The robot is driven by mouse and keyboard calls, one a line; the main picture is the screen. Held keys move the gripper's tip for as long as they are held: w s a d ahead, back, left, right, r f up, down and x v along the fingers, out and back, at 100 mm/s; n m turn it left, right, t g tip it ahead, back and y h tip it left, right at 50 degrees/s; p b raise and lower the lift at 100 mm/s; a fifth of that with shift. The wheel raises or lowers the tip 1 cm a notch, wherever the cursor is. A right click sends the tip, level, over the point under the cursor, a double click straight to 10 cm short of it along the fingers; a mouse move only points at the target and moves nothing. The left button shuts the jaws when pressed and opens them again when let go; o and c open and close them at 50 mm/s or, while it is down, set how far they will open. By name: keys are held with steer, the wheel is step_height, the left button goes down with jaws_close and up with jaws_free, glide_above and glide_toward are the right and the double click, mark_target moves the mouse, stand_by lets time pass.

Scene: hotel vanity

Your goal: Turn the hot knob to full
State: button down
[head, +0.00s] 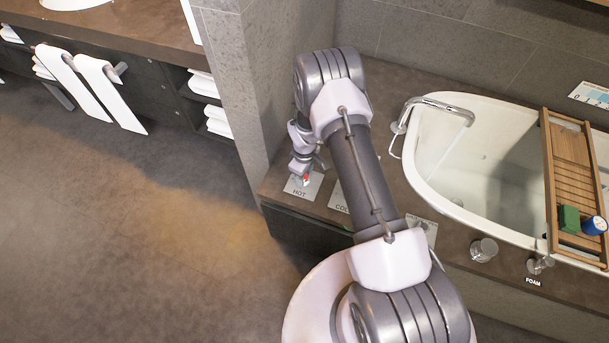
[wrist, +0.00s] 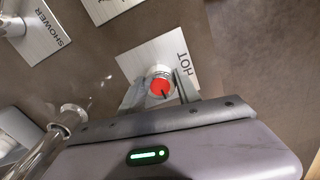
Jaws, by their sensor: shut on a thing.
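The hot knob is a small white knob with a red cap (wrist: 159,86) and a dark mark on the cap. It stands on a pale square plate lettered HOT (wrist: 150,57). In the wrist view my gripper (wrist: 161,92) has one finger on each side of the knob and is shut on it. In the head view the red of the knob (head: 307,179) shows just below my gripper (head: 304,170), at the left end of the brown tub deck. The fingers hide part of the knob's sides, and its exact turn angle is hard to read.
A plate lettered COLD (head: 338,200) lies right of the hot plate, partly behind my arm. A SHOWER plate (wrist: 42,35) shows in the wrist view. The bathtub (head: 428,190) has a chrome spout (head: 445,104) and a wooden tray (head: 562,165). A tiled wall (head: 245,80) rises close behind my gripper.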

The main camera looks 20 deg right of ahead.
steer(key=c, duration=0.9)
jaws_free()
steer(key=shift+o, duration=0.2)
step_height(320, 180, up, 18)
steer(key=p, duration=0.6)
steer(key=shift+f, duration=0.25)
